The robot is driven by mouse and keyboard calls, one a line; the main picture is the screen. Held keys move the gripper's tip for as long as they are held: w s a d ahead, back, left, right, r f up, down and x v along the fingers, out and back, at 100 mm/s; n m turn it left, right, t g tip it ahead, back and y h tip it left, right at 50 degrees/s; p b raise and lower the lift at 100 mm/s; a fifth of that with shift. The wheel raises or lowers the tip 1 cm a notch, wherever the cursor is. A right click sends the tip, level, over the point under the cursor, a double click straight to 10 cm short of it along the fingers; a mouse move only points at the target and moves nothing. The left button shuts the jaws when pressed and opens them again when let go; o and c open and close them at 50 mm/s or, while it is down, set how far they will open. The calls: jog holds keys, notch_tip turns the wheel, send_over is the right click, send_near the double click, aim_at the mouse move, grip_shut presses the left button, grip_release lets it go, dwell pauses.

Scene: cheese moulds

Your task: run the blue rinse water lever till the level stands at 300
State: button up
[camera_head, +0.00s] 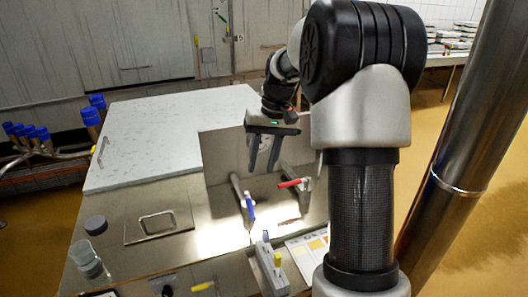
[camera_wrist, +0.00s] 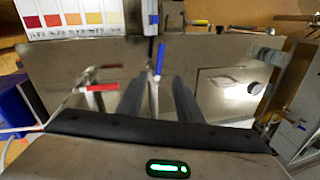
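The blue lever (camera_head: 250,207) stands on a metal pipe fitting at the sink in the steel worktop. In the wrist view the blue lever (camera_wrist: 159,60) is upright, beyond and between my fingertips. A red lever (camera_head: 290,183) is on the tap to its right; it also shows at the left of the wrist view (camera_wrist: 103,87). My gripper (camera_head: 261,170) hangs above and behind the blue lever, fingers pointing down, apart and empty. It also shows in the wrist view (camera_wrist: 158,85). A clear beaker (camera_head: 86,259) stands at the front left; no 300 mark is readable.
A steel panel (camera_head: 222,160) rises behind the taps. A large pale lid (camera_head: 145,140) covers the back left. A grey block with blue and yellow handles (camera_head: 270,275) and a colour chart (camera_head: 305,250) lie in front. A dark puck (camera_head: 96,224) sits at left.

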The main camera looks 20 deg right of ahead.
jog(key=shift+d+r, duration=0.25)
jog(key=shift+r, duration=1)
jog(key=shift+r+p, duration=0.1)
jog(key=shift+p, duration=0.2)
dwell(2.5)
send_near(252, 208)
jog(key=f, duration=0.2)
jog(key=a+f, duration=0.1)
jog(key=f, duration=0.4)
jog(key=shift+w+a+f, duration=0.1)
jog(key=shift+a+f, duration=0.2)
jog(key=shift+f, duration=0.1)
grip_shut()
